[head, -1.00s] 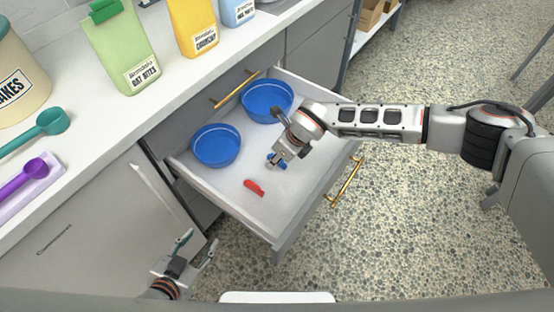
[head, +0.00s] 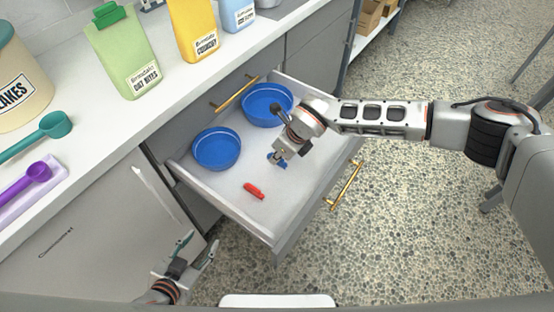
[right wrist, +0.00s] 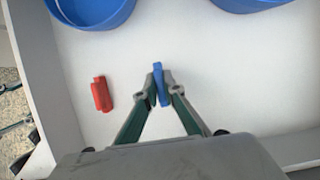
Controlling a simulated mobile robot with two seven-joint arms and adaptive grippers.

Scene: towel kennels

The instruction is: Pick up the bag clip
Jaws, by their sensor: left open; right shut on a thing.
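A blue bag clip (right wrist: 160,84) is between the fingertips of my right gripper (right wrist: 160,92) in the right wrist view, and the fingers are shut on it. In the head view my right gripper (head: 279,158) is low inside the open drawer, with the blue clip (head: 273,159) partly hidden by the fingers. I cannot tell whether the clip touches the drawer floor. A red clip (head: 254,191) lies on the drawer floor nearer the front, and it also shows in the right wrist view (right wrist: 102,94). My left gripper (head: 199,245) is open and empty, outside the drawer at the lower left.
The open white drawer (head: 215,192) holds two blue bowls (head: 217,150) (head: 267,104). Its walls surround my right gripper. The counter bears bags (head: 124,55), a canister (head: 22,80), a teal scoop (head: 50,128) and a purple scoop (head: 30,178). The drawer floor around the red clip is clear.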

